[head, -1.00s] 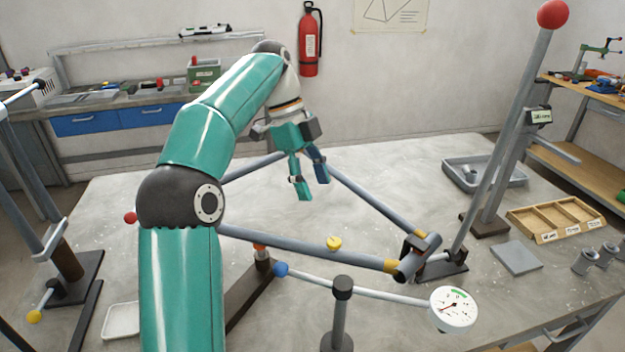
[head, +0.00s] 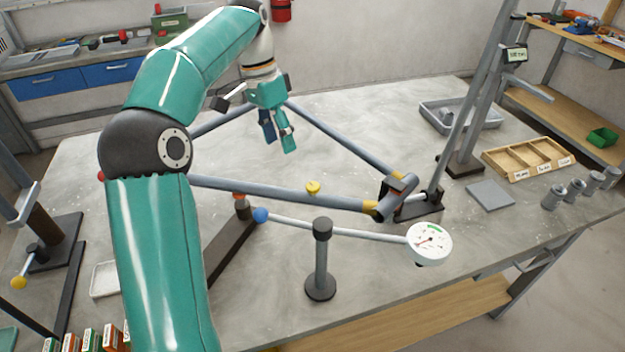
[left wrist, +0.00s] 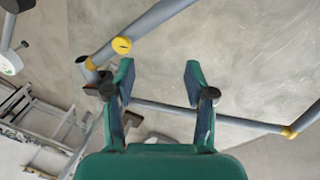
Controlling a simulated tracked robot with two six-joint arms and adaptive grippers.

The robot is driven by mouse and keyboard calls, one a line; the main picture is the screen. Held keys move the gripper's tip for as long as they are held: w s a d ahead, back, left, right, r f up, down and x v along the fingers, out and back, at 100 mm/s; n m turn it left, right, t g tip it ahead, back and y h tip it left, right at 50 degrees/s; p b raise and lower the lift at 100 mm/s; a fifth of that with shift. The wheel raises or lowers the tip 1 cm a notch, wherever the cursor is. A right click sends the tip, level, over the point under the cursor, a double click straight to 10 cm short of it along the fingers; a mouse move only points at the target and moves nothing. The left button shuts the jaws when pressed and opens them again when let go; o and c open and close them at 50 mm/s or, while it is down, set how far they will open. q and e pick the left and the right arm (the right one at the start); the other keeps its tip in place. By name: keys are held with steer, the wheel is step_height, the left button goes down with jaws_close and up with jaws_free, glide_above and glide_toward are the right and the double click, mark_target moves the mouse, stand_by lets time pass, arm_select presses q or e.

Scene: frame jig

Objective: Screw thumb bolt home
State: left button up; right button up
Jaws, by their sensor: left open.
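The yellow thumb bolt (head: 313,187) sits on the near grey tube (head: 270,193) of the frame, left of the corner joint (head: 396,196). It also shows in the left wrist view (left wrist: 122,45), left of and beyond the fingers. How deep it is seated I cannot tell. My left gripper (head: 279,148) hangs open and empty above the inside of the frame, behind the bolt and apart from it. In the left wrist view its two fingers (left wrist: 160,80) are spread with nothing between them. My right gripper is not in view.
A white dial gauge (head: 430,243) on a rod with a blue ball (head: 261,215) is held by a black post (head: 322,260) in front of the frame. A wooden tray (head: 528,158), a grey plate (head: 490,195) and a grey bin (head: 460,117) stand at the right.

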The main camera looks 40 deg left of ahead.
arm_select(q)
steer(key=n, duration=0.3)
steer(key=n+t+y+p, duration=0.3)
steer(key=n+y, duration=0.2)
steer(key=n, duration=0.1)
glide_toward(312, 186)
steer(key=x, duration=0.8)
jaws_close()
steer(key=shift+w+d, duration=0.1)
steer(key=shift+d, duration=0.05)
steer(key=shift+m, duration=0.3)
